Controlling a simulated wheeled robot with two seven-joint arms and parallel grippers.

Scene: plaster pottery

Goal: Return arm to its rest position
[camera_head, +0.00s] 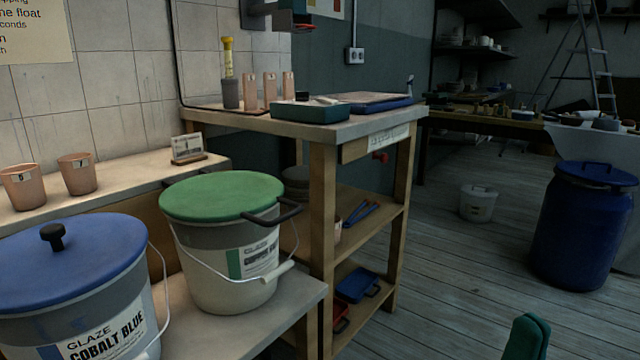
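My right gripper (527,337) shows only as a dark green tip at the bottom edge, right of centre. The rest of it is cut off by the frame, and I cannot tell whether its fingers are apart or hold anything. It appears over the wooden floor, to the right of the shelf unit, with no object seen touching it. My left gripper is not in view.
A bucket with a blue lid (62,262) and one with a green lid (222,196) stand on the bench at left. A wooden shelf unit (322,215) stands beside them. A blue drum (582,230) and a white pail (478,205) stand on the mostly clear floor.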

